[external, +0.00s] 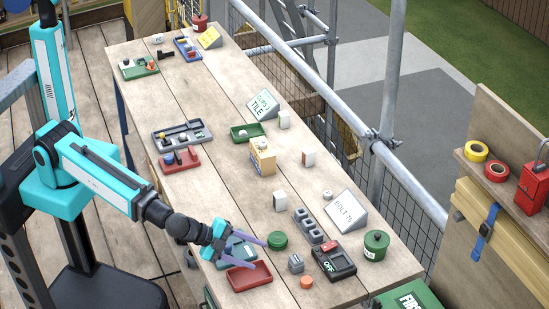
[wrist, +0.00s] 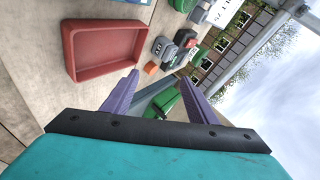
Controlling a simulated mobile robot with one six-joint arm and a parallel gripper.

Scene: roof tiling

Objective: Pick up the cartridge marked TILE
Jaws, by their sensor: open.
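I cannot read TILE on any small block. A green-lettered sign (external: 262,105) at the table's far right edge seems to end in TILE. Small pale blocks stand along the table: one by that sign (external: 284,120), one farther forward (external: 308,158), and one near the middle front (external: 280,201). A grey block (external: 295,263) with an unreadable mark stands near the front; a grey block also shows in the wrist view (wrist: 162,47). My gripper (external: 264,253) is open and empty, its purple fingers low over the near end, by a red tray (external: 248,276).
The red tray also shows in the wrist view (wrist: 103,72). A green round piece (external: 278,240), an orange piece (external: 306,282), a dark OFF box (external: 335,262) and a green canister (external: 376,245) crowd the near end. Scaffold rails (external: 390,160) line the right side.

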